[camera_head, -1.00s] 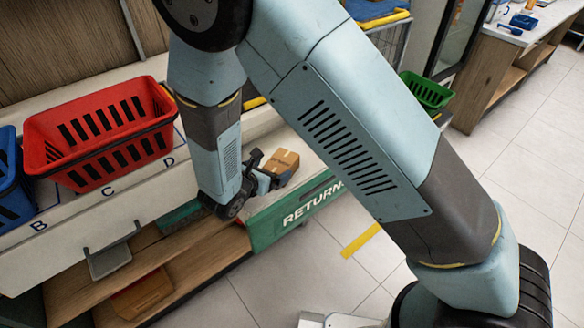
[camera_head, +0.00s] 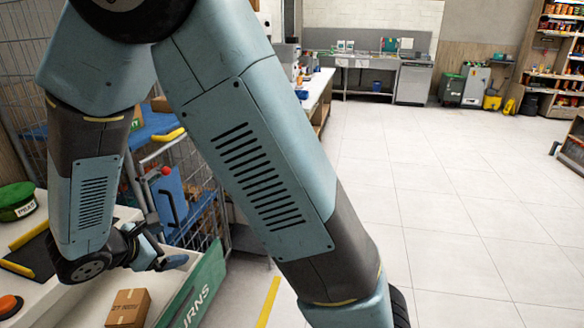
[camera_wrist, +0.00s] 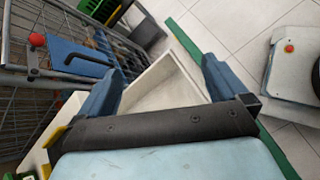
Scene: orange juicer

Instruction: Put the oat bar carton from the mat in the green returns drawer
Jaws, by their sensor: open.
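The oat bar carton (camera_head: 128,307), a small brown box, sits at the lower left of the head view. It appears to rest on the white floor of the open returns drawer, behind its green front (camera_head: 206,285). My gripper (camera_head: 163,246) is open and empty, apart from the carton and beyond it in the head view. In the wrist view my gripper (camera_wrist: 160,82) has its two blue fingers spread over a white corner of the drawer, with a green edge beside it. The carton does not show in the wrist view.
A wire cage trolley with a blue panel (camera_head: 171,200) stands close behind my gripper. A green round container (camera_head: 16,202), a dark mat with yellow edging (camera_head: 38,258) and an orange button (camera_head: 8,305) are at the left.

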